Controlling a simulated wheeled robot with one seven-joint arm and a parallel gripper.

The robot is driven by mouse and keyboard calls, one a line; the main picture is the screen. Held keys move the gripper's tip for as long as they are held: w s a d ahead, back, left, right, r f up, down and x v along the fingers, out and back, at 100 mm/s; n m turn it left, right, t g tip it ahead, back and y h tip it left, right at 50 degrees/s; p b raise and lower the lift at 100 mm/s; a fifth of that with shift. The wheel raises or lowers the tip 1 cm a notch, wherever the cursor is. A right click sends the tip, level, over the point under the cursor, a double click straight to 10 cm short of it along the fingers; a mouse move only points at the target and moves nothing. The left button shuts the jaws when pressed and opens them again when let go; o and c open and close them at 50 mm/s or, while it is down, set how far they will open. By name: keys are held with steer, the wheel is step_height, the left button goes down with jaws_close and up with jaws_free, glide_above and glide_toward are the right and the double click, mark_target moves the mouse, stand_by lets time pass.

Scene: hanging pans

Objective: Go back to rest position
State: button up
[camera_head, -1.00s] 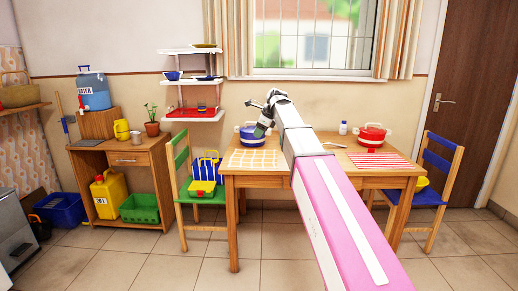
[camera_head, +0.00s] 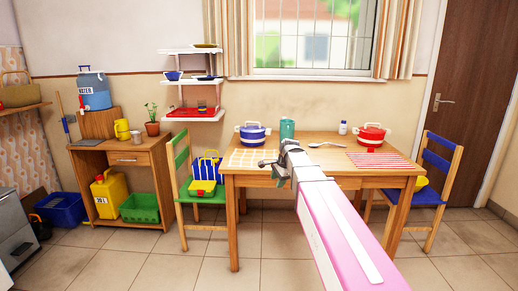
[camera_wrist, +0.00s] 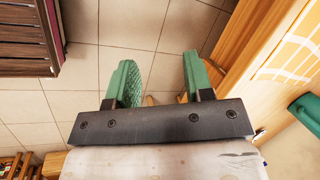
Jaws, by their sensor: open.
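My gripper (camera_wrist: 158,80) is open and empty in the wrist view, its two green-padded fingers apart over the tiled floor beside the table's edge. In the head view my gripper (camera_head: 264,163) is at the end of my pink and white arm, in front of the table's (camera_head: 330,139) left half. A blue pot (camera_head: 252,135) with a white band stands at the table's back left, on or behind the checked mat (camera_head: 250,158). A red pot (camera_head: 371,137) stands at the right, behind the red striped mat (camera_head: 385,160).
A teal canister (camera_head: 287,129), a small white bottle (camera_head: 343,128) and a spoon (camera_head: 326,145) are on the table. Chairs stand left (camera_head: 184,170) and right (camera_head: 440,180). Floor in front of the table is clear around my arm.

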steer(key=s+d+f+n+g+h, duration=0.1)
steer(key=s+d+f+n, duration=0.4)
steer(key=s+f, duration=0.6)
steer(key=s+d+f+n+g+h, duration=0.1)
steer(key=s+d+f+n, duration=0.4)
steer(key=s+f, duration=0.5)
steer(key=s+n, duration=0.1)
steer(key=n, duration=0.1)
steer(key=shift+s+d+f+n+g+h, duration=0.2)
steer(key=shift+d+f+n+g+h, duration=0.1)
steer(key=shift+d+f+n+h, duration=0.1)
stand_by(1.5)
